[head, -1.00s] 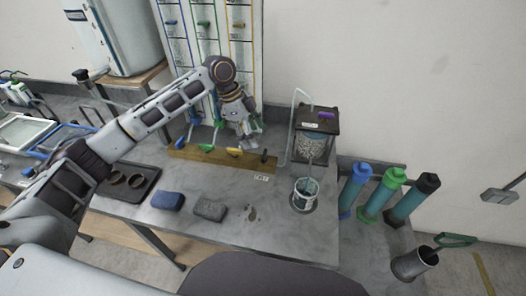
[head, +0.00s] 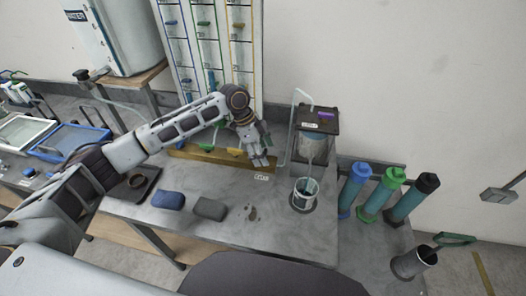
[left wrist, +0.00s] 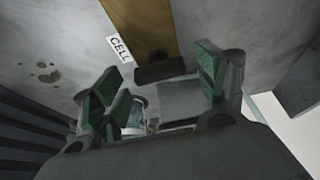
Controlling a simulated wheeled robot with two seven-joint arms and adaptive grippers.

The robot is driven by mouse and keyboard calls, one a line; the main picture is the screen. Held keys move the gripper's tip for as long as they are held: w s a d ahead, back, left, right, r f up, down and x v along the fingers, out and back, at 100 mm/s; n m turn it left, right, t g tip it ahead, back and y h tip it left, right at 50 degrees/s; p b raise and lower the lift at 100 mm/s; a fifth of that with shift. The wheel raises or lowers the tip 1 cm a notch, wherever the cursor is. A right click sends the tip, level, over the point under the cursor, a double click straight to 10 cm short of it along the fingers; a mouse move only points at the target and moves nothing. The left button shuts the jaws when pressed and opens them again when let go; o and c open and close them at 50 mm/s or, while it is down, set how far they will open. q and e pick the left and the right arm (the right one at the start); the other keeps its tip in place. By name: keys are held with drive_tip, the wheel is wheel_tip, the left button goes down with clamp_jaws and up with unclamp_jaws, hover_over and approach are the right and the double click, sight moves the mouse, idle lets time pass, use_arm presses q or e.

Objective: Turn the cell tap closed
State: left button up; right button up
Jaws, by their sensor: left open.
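The cell tap shows in the left wrist view as a dark bar handle (left wrist: 160,70) lying crosswise on the wooden strip (left wrist: 146,22), beside a white CELL label (left wrist: 119,48). In the head view the label (head: 261,177) shows at the strip's right end, while my gripper hides the tap. My left gripper (head: 262,158) is over that end of the strip. In the left wrist view its green-padded fingers (left wrist: 160,88) are apart, with the handle in the gap between them. I cannot tell whether a finger touches it. My right gripper is not in view.
The clear cell (head: 312,148) under a dark top plate and a beaker (head: 304,193) stand close to the right. Blue (head: 168,199) and grey (head: 209,209) blocks lie in front. The front bench is mostly clear.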

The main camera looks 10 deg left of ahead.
use_arm(q)
drive_tip(key=c, duration=1)
